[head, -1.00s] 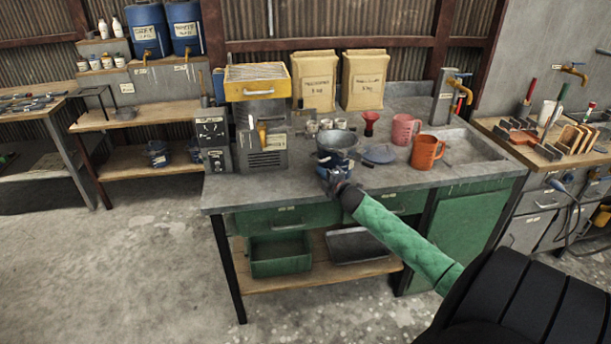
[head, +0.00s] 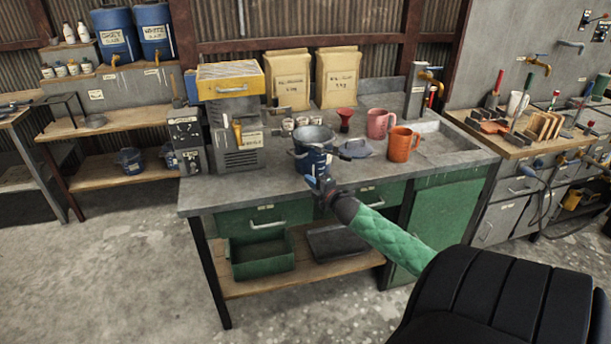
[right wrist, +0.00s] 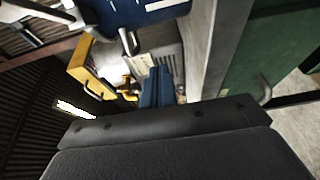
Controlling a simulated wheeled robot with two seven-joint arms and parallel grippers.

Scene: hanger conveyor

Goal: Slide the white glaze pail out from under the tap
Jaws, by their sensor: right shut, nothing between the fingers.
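The blue barrel labelled white (head: 154,33) stands on the upper left shelf, beside one labelled grey (head: 116,36); each has a small tap in front. Below them on the lower shelf are two small blue pails; the right one (head: 170,157), partly hidden, is roughly below the white barrel, and the left one (head: 130,160) shows more fully. Another blue pail (head: 313,158), open and labelled, stands on the bench. My right gripper (head: 322,183) is shut and empty just in front of it; its blue fingers show in the right wrist view (right wrist: 155,88). My left gripper is out of view.
The grey bench (head: 240,197) also carries a yellow-topped machine (head: 230,82), a blue lid (head: 356,149), an orange jug (head: 402,145) and a pink jug (head: 379,123). Open concrete floor (head: 110,260) lies to the left, before the shelves.

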